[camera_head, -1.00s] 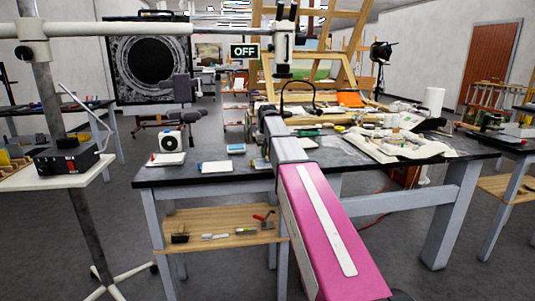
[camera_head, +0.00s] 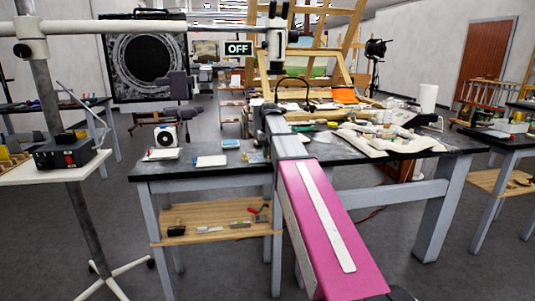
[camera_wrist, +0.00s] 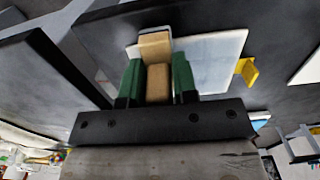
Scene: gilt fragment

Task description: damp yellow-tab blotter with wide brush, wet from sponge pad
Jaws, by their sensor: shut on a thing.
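My gripper (camera_wrist: 157,85) has green fingers shut on a tan wooden block, apparently the wide brush (camera_wrist: 155,46). Its bristles cannot be made out. In the wrist view the brush overlaps the left part of a pale sheet with a yellow tab, the yellow-tab blotter (camera_wrist: 212,62). I cannot tell whether brush and sheet touch. In the head view my arm hides the gripper and brush; a bit of yellow shows beside the arm at the table's front. A small blue-topped pad (camera_head: 231,144) lies on the table, possibly the sponge pad.
The dark table (camera_head: 180,172) also holds a white card (camera_head: 210,160) and a dial device (camera_head: 165,136) at left. Trays and loose materials (camera_head: 390,140) crowd its right. A stand with a black box (camera_head: 68,152) is at left. Tools lie on the lower shelf (camera_head: 200,212).

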